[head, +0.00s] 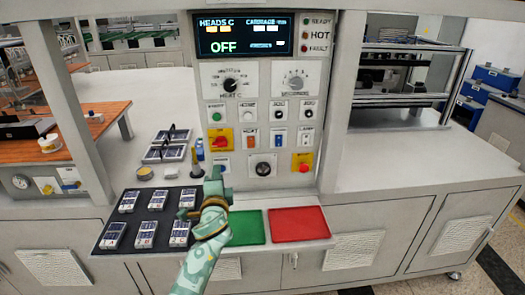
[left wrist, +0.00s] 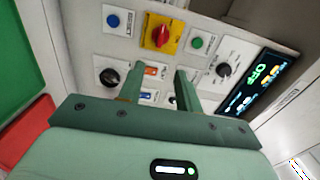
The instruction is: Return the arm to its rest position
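My left arm reaches up from the bottom of the head view, and its green left gripper (head: 207,188) is in front of the lower left of the control panel (head: 262,140), over the back edge of the shelf. In the left wrist view the two fingers of the left gripper (left wrist: 160,82) stand apart with nothing held between them. Buttons and switches of the panel show past and between the fingers; I see no finger clearly gripping one. My right gripper and right arm are not in view.
A dark tray (head: 133,238) with several small packs lies left of the arm. A green mat (head: 247,228) and a red mat (head: 298,224) lie to its right. The panel display (head: 243,34) reads OFF. The right counter (head: 400,160) is clear in front.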

